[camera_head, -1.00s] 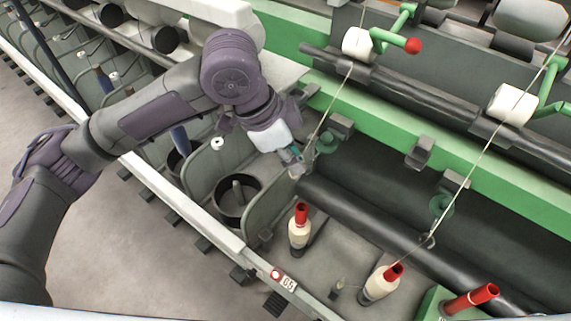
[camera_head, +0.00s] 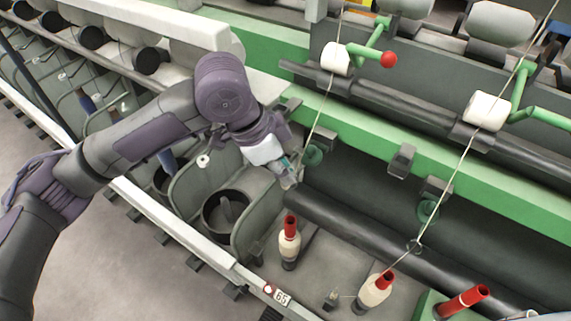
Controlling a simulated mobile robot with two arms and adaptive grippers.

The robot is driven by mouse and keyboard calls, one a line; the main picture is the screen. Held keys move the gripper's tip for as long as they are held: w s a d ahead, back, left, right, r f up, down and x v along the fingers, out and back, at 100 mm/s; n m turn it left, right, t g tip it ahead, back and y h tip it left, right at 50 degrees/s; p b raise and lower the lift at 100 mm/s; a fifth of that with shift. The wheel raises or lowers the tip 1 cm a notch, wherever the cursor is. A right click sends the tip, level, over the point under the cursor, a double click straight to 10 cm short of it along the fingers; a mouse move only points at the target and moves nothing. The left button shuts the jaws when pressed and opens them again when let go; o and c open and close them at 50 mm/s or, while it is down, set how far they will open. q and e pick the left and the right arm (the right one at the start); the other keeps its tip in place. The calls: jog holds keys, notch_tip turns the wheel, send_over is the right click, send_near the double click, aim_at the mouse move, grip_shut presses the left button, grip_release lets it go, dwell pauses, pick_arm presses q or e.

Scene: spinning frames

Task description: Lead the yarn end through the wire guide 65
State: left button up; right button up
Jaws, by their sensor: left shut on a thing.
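My left gripper (camera_head: 289,180) reaches in from the left and is shut on the pale yarn (camera_head: 315,126), which runs down to it from the left white roller (camera_head: 335,59). The 65 label (camera_head: 282,298) is on the front rail beside a red button. A bobbin with a red top (camera_head: 289,246) stands upright below the gripper. My right gripper is out of view.
To the right, another yarn passes a small wire loop (camera_head: 414,247) to a second red-topped bobbin (camera_head: 375,294). A red tube (camera_head: 463,301) lies tilted on a green block. A dark round can (camera_head: 225,214) and grey divider plates stand left of the gripper.

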pick_arm(q)
jog(key=s+a+r+p, duration=0.3)
jog(key=s+a+p, duration=0.1)
jog(key=s+p, duration=0.1)
jog(key=shift+s+r, duration=0.25)
jog(key=shift+s, duration=0.1)
dwell(0.4)
jog(key=shift+a, duration=0.1)
